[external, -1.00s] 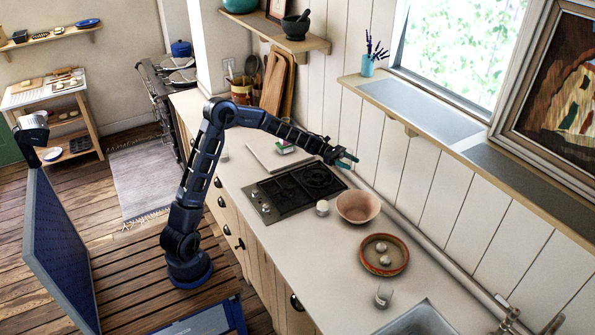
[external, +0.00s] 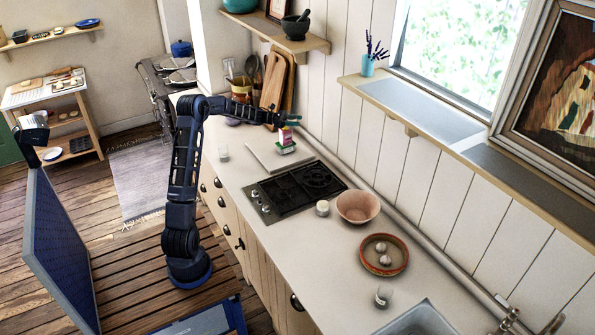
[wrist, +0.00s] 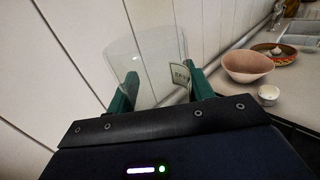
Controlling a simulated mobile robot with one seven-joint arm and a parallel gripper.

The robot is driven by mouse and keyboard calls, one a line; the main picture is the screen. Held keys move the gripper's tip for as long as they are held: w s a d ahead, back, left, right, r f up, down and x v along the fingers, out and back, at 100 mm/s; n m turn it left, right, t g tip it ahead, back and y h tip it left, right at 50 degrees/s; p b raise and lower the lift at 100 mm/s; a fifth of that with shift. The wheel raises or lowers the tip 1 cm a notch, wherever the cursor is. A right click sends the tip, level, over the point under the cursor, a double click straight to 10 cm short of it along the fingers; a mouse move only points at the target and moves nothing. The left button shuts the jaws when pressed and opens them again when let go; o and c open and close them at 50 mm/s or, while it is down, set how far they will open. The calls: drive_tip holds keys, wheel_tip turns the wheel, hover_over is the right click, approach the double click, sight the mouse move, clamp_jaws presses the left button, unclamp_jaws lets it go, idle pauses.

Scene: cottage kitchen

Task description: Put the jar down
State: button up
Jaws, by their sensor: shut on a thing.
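The jar (wrist: 150,72) is clear glass with a small pale label, seen in the wrist view between the two green fingers of my gripper (wrist: 160,90). My gripper is shut on it. In the external view my gripper (external: 285,121) is stretched out over the back of the counter (external: 337,253), near the wall. The jar cannot be made out clearly there. What lies under it is hidden in the wrist view.
Cutting boards (external: 276,82) lean on the wall behind. The hob (external: 300,190), a white pot (external: 322,208) and a pink bowl (external: 358,207) are further right.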

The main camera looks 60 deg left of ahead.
drive_tip(key=s+a+n+t+y, duration=0.1)
drive_tip(key=s+a+n+y, duration=0.15)
drive_tip(key=s+a, duration=0.65)
drive_tip(key=s+a+n+t+y, duration=0.1)
drive_tip(key=s+a+t+y, duration=0.3)
drive_tip(key=a, duration=0.9)
drive_tip(key=s+a+n+g+y, duration=0.1)
drive_tip(key=s+a+n, duration=0.1)
drive_tip(key=s+a, duration=0.75)
drive_tip(key=f, duration=0.8)
drive_tip(key=a+f, duration=0.1)
drive_tip(key=f, duration=0.7)
drive_tip(key=w+f, duration=0.1)
drive_tip(key=f, duration=0.8)
drive_tip(key=shift+w+a+f, duration=0.1)
drive_tip(key=shift+a, duration=0.2)
drive_tip(key=shift+f, duration=0.1)
drive_tip(key=o, duration=1)
drive_tip(key=v, duration=1.2)
drive_tip(key=shift+r, duration=0.2)
